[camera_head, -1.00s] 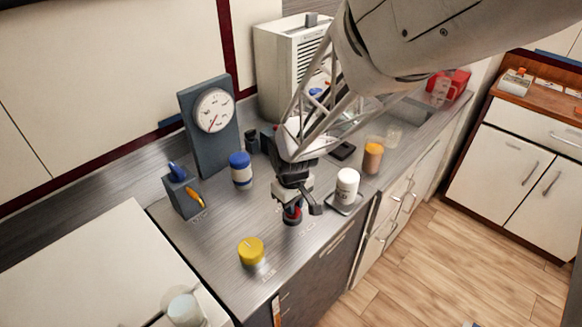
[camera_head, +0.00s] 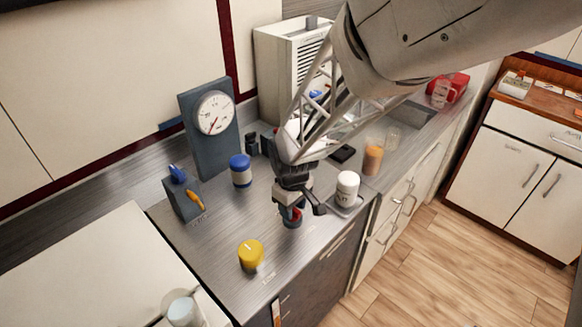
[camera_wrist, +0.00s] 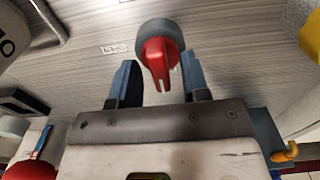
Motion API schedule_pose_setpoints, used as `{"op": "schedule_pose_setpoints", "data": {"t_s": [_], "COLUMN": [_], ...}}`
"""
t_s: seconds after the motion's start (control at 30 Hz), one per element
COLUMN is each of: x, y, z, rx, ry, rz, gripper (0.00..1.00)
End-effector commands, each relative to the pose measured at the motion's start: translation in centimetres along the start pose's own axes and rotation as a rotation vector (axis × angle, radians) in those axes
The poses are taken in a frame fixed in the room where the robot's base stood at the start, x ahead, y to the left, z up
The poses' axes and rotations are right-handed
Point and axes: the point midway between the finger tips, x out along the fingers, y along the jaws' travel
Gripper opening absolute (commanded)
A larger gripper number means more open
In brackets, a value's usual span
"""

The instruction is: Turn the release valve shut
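A red valve knob on a dark round base (camera_head: 292,222) stands near the counter's front edge, partly hidden by my gripper. In the wrist view the red handle (camera_wrist: 159,58) has a notched end pointing toward my gripper. My gripper (camera_wrist: 160,84) is open, its two blue-grey fingers on either side of the handle's end with gaps visible. In the head view my gripper (camera_head: 294,204) is right above the knob. A yellow knob (camera_head: 250,252) stands front left. A small label beside the red base is hard to read. A gauge (camera_head: 214,113) is mounted on a dark upright panel.
A white jar (camera_head: 347,188) on a small tray stands close to the right of my gripper. The counter between the yellow knob and pen holder is clear.

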Motion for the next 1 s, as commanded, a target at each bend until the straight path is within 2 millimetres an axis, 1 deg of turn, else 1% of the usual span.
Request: {"op": "schedule_pose_setpoints", "data": {"t_s": [0.23, 0.37, 0.47, 0.8, 1.0], "x": [-0.1, -0.7, -1.6, -5.9, -7.5], "y": [0.0, 0.0, 0.0, 0.0, 0.0], "z": [0.0, 0.0, 0.0, 0.0, 0.0], "rx": [0.000, 0.000, 0.000, 0.000, 0.000], "ry": [0.000, 0.000, 0.001, 0.001, 0.000], "rz": [0.000, 0.000, 0.001, 0.001, 0.000], "gripper": [0.43, 0.43, 0.43, 0.43, 0.43]}}
